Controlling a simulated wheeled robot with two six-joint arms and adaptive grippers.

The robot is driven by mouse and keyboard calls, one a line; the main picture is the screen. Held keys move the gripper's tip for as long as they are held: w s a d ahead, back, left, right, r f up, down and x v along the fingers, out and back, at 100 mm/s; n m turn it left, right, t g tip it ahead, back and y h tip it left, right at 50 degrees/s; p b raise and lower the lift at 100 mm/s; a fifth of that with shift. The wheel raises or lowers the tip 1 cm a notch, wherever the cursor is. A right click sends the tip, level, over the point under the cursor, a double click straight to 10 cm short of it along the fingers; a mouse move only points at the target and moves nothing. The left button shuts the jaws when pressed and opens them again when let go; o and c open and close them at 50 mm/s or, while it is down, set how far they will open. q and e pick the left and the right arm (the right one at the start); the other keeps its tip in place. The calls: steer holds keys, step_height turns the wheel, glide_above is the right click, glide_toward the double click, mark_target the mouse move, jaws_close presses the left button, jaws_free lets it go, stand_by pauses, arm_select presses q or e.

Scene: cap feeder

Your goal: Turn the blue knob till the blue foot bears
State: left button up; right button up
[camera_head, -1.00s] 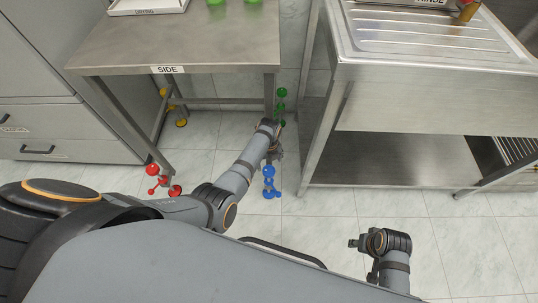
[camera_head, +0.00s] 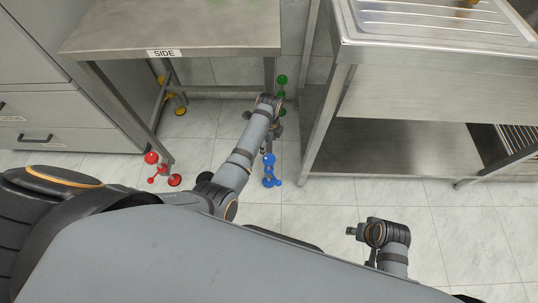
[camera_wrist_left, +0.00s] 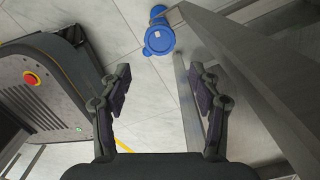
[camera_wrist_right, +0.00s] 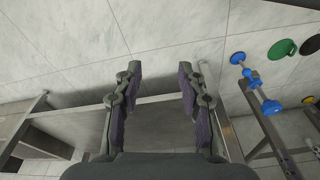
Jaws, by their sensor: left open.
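Blue parts (camera_head: 269,160) stand by the front right leg of the side table in the head view. They include an upper round part and a lower cluster (camera_head: 271,182) near the floor; I cannot surely tell knob from foot. In the left wrist view a blue round part (camera_wrist_left: 160,38) shows ahead, beyond the fingertips. The right wrist view shows blue discs (camera_wrist_right: 270,107) along a metal leg. My left gripper (camera_wrist_left: 161,75) is open and empty, apart from the blue parts. My right gripper (camera_wrist_right: 161,72) is open and empty, away from the table. Whether the foot touches the floor is unclear.
The side table (camera_head: 180,35) carries red parts (camera_head: 174,180) at its front left leg, and yellow (camera_head: 178,100) and green (camera_head: 282,80) ones at the back. A steel sink stand (camera_head: 430,90) is close on the right.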

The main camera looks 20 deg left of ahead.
arm_select(q)
steer(key=n, duration=0.5)
steer(key=n+b, duration=0.8)
steer(key=n, duration=2.6)
glide_above(269, 158)
step_height(269, 158, down, 5)
steer(key=shift+s+f, duration=0.1)
step_height(269, 158, down, 2)
steer(key=shift+f+b, duration=0.2)
steer(key=shift+b, duration=0.55)
arm_select(e)
steer(key=w+a+r+t+y, duration=0.1)
steer(key=w+r+t, duration=1.3)
steer(key=w+r, duration=0.25)
arm_select(q)
step_height(269, 158, down, 2)
steer(key=shift+f+b, duration=0.1)
steer(key=shift+b, duration=0.45)
step_height(269, 158, down, 2)
steer(key=shift+f+b, duration=0.1)
steer(key=shift+b, duration=0.55)
arm_select(e)
step_height(269, 158, up, 21)
steer(key=s+n+t+y, duration=0.1)
steer(key=s+t, duration=0.1)
steer(key=t, duration=0.8)
steer(key=shift+s+a+r, duration=0.15)
steer(key=shift+s+a, duration=0.05)
